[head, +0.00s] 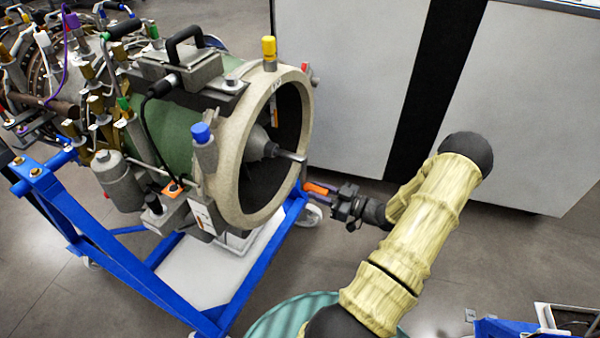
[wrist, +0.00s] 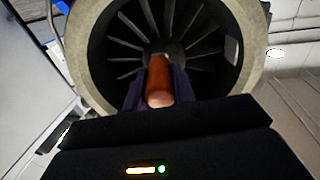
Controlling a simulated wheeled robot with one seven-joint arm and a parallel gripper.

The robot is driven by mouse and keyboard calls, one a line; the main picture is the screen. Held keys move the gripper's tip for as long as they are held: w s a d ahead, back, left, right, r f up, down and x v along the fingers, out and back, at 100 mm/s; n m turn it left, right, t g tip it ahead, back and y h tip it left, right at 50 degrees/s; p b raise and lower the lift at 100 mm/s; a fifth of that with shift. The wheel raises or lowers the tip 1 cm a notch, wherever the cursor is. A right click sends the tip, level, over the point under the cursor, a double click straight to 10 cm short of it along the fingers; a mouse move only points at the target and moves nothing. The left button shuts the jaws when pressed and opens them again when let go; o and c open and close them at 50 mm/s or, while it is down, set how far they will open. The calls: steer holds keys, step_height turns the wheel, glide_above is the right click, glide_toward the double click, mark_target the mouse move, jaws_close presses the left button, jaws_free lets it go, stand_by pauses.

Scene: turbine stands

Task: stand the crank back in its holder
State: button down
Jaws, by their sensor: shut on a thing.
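My gripper (head: 331,193) is shut on the orange handle of the crank (head: 316,188), in front of the turbine's open end at its lower right. In the wrist view, the crank's orange-brown handle (wrist: 160,82) sits between two dark fingers, pointing forward. The rest of the crank is hidden by the handle and fingers, or too small to tell. The crank is held in the air, apart from the floor; whether it touches the turbine or stand cannot be told. I cannot make out the crank's holder with certainty in either view.
The turbine's pale ring (head: 228,180) surrounds a dark opening with a central shaft (head: 290,155); vanes show in the wrist view. It rests on a blue wheeled stand (head: 110,265). Large grey panels (head: 345,80) stand behind. Bare floor (head: 490,250) lies right of my arm.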

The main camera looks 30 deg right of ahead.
steer(key=shift+s+d, duration=0.1)
steer(key=shift+v, duration=2.15)
